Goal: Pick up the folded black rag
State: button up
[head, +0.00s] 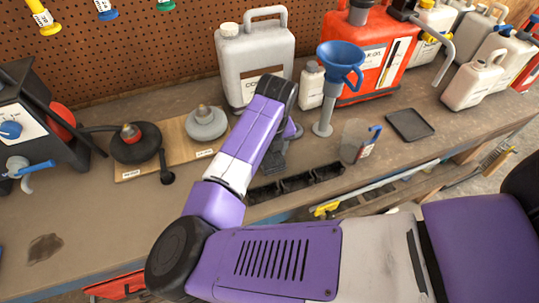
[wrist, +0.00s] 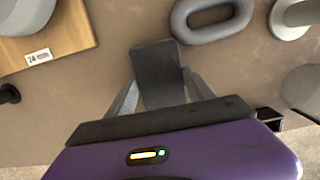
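The folded black rag (wrist: 158,72) shows as a dark grey block in the middle of the wrist view. My gripper (wrist: 160,84) has one pale finger along each side of it, and the finger tips come up to its edges. I cannot tell whether they press on it or only stand beside it. The near end of the rag is hidden by the gripper body. In the head view my gripper (head: 276,146) points down at the workbench, largely hidden by my arm, and a dark patch that may be the rag shows just below it.
Small black bins (head: 295,182) line the workbench (head: 85,215) edge nearby. A grey jug (head: 255,62), a white bottle (head: 311,86) and a blue funnel (head: 341,62) stand close behind. A wooden board (head: 150,185) with round pieces lies left. A flat black square (head: 409,125) lies right.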

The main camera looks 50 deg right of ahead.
aim_at(271, 154)
jog(key=c, duration=0.8)
jog(key=shift+r, duration=0.15)
notch_tip(271, 154, up, 20)
jog(key=shift+f+b, duration=0.1)
jog(key=shift+b, duration=0.75)
jog(key=o, duration=0.6)
jog(key=c, duration=0.4)
jog(key=shift+s+f, duration=0.1)
